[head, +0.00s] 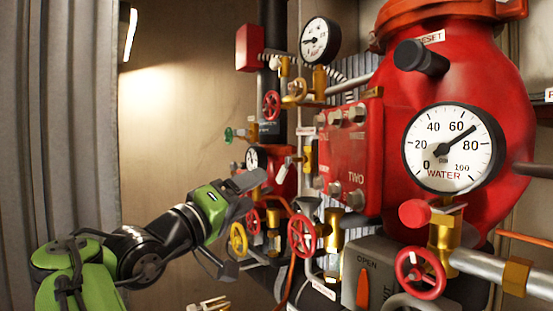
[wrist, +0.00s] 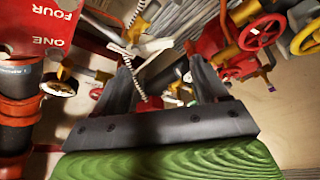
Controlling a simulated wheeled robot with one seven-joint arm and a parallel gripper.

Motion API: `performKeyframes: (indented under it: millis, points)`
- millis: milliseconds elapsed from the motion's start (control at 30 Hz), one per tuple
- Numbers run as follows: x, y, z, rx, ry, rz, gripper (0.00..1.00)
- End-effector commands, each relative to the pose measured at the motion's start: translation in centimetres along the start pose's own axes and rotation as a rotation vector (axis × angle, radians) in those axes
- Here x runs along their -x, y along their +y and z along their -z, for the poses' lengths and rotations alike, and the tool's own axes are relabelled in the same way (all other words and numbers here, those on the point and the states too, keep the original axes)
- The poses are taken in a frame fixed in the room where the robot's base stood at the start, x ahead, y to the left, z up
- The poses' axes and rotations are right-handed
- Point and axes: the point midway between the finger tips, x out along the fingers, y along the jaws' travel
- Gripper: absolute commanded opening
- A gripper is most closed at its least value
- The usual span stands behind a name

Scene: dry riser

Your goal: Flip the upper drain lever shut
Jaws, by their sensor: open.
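My gripper (head: 247,224) is at the centre left in the head view, open, with its fingers spread and nothing between them that I can see held. A pale lever (head: 287,165) on a brass valve (head: 308,158) stands to the right of the upper finger. It looks tilted; I cannot tell for sure that it is the upper drain lever. In the wrist view my gripper (wrist: 161,64) is open, and a pale lever-like part (wrist: 139,49) lies beyond the left fingertip, seemingly apart from it. Another pale handle (head: 210,304) shows at the bottom edge of the head view.
Red handwheels (head: 302,236) and a yellow handwheel (head: 238,240) crowd close to the fingers. A large red valve body (head: 455,75) with a water gauge (head: 453,147) fills the right. A green-handled valve (head: 230,135) is above my gripper. The bare wall at left is clear.

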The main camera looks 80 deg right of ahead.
Motion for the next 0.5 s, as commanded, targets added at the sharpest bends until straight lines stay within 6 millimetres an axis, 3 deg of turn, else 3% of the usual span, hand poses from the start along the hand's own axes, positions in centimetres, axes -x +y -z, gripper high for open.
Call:
performKeyframes:
  millis: [100, 500]
  points:
    - [-1.2, 0.8, 0.3, 0.003, -0.001, -0.002, 0.72]
    - [-7.8, 0.4, 0.1, -0.002, 0.000, -0.001, 0.72]
